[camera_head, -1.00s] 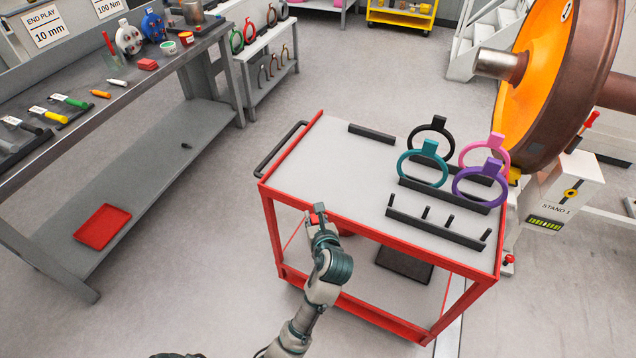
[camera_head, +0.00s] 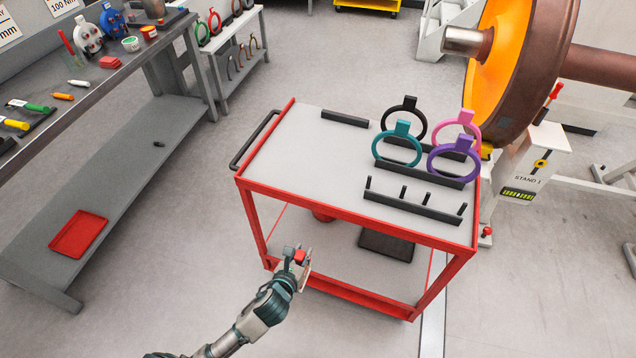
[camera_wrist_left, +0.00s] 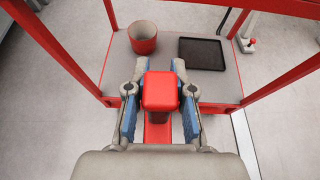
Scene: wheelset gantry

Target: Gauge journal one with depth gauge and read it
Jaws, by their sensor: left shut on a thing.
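My left gripper (camera_head: 297,262) is shut on a red, block-shaped object (camera_wrist_left: 160,92), held in front of the red cart. A red strip shows below the block in the left wrist view. Whether this is the depth gauge I cannot tell for sure. The wheelset's bare silver journal (camera_head: 466,41) sticks out to the left of the orange and brown wheel (camera_head: 522,60) at the upper right, well apart from my gripper. Which journal is number one I cannot read. My right gripper is out of view.
The red cart (camera_head: 290,150) carries black racks and several coloured ring gauges (camera_head: 397,150). Its lower shelf holds a red bin (camera_wrist_left: 142,37) and a black tray (camera_wrist_left: 202,54). A tool bench (camera_head: 110,95) stands at left, STAND 1 (camera_head: 530,165) at right. Floor between bench and cart is clear.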

